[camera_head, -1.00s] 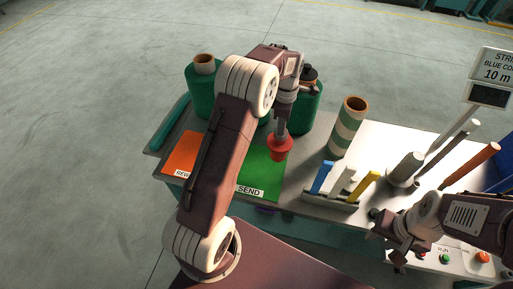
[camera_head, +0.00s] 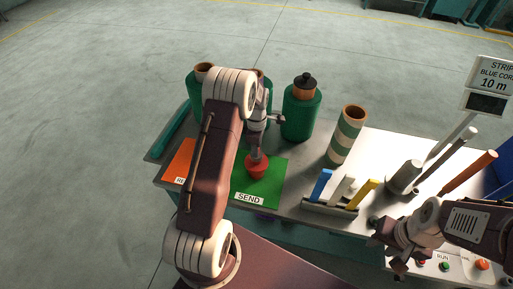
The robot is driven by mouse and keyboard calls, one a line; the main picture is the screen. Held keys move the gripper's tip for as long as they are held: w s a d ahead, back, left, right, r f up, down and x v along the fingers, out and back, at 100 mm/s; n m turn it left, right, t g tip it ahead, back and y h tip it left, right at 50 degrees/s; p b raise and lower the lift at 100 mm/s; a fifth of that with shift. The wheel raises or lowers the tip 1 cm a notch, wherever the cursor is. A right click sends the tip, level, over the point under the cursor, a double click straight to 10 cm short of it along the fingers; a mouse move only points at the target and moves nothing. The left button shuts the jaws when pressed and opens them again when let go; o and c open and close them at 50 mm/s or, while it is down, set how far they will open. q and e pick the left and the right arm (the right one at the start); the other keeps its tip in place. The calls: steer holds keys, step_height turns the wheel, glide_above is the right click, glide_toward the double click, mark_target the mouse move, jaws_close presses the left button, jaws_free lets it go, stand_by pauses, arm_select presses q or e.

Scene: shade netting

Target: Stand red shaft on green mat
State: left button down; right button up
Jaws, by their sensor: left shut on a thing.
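The red shaft (camera_head: 257,170) is upright, over the middle of the green mat (camera_head: 262,190), which is marked SEND. Its wide red end points down; I cannot tell whether it touches the mat. My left gripper (camera_head: 256,153) is shut on its upper part from above, and the gripper hides some of it. My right gripper (camera_head: 393,262) is low at the right, near the front of the bench, apart from the shaft. Its fingers are small and dark, so its opening is unclear.
An orange mat (camera_head: 177,162) lies left of the green one, partly behind my arm. Green spools (camera_head: 301,115) stand behind. A striped roll (camera_head: 345,138) and a rack with blue, white and yellow sticks (camera_head: 330,206) stand to the right. A sign post (camera_head: 455,135) rises further right.

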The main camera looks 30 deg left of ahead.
arm_select(q)
steer(key=shift+s, duration=0.1)
steer(key=c, duration=1.3)
jaws_free()
steer(key=shift+f, duration=0.15)
steer(key=o, duration=0.6)
step_height(320, 180, up, 12)
steer(key=s+d+f+m, duration=0.1)
steer(key=s+d+m, duration=0.4)
steer(key=s+m, duration=0.4)
steer(key=s+d+f+m+t, duration=0.1)
steer(key=s+d+f+m, duration=0.1)
steer(key=s+d+m, duration=0.4)
steer(key=s+m, duration=0.3)
steer(key=m, duration=0.2)
steer(key=shift+s, duration=0.25)
